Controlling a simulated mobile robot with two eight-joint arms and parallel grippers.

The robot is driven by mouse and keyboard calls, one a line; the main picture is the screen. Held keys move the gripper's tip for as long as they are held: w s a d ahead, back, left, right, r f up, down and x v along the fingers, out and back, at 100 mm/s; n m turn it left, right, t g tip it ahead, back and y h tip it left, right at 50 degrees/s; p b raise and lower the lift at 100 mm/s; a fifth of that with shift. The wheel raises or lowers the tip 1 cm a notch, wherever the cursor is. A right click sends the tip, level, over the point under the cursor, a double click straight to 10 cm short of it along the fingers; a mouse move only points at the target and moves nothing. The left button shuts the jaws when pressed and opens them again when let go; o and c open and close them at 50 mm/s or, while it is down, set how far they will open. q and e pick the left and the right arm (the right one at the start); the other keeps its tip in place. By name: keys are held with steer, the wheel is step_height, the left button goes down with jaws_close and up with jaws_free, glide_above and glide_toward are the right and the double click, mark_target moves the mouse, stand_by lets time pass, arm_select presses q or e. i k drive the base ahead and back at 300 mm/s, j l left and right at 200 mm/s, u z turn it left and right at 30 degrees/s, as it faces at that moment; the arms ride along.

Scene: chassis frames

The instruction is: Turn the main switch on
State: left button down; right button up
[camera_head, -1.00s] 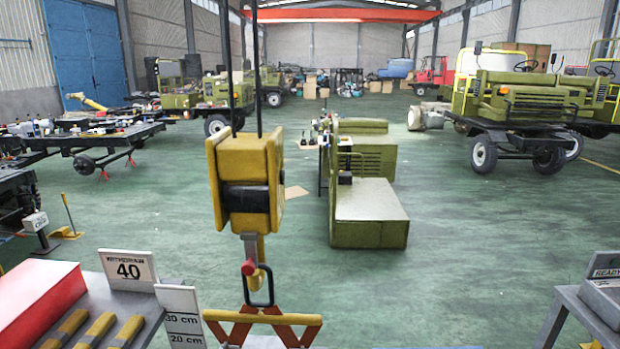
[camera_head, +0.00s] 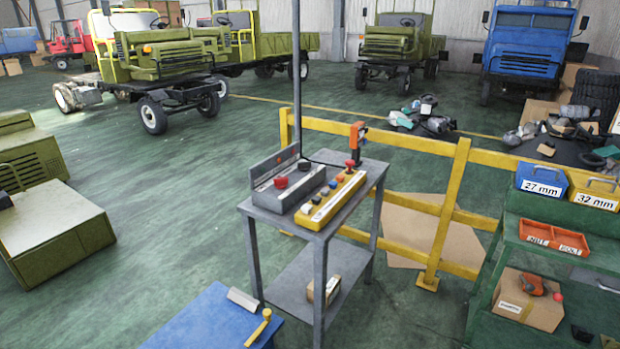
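A grey metal stand (camera_head: 345,207) is in the middle of the head view. Which of these is the main switch I cannot tell. Beside it lies a yellow pendant (camera_head: 331,197) with several coloured buttons and a red knob at its far end. An orange and black handheld device (camera_head: 357,138) stands at the stand's far end. Neither of my grippers is in view.
A yellow railing (camera_head: 450,192) runs behind the stand. A green shelf with labelled bins (camera_head: 541,181) stands at the right, a blue surface (camera_head: 212,318) at the bottom. Green floor is open to the left, before olive panels (camera_head: 60,228) and trucks.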

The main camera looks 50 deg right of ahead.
mark_target(281, 183)
steer(key=z, duration=1.7)
steer(key=i+l+u, duration=0.1)
steer(key=u, duration=0.6)
steer(key=i+l+u, duration=0.25)
steer(key=l+u, duration=0.5)
steer(key=l, duration=0.15)
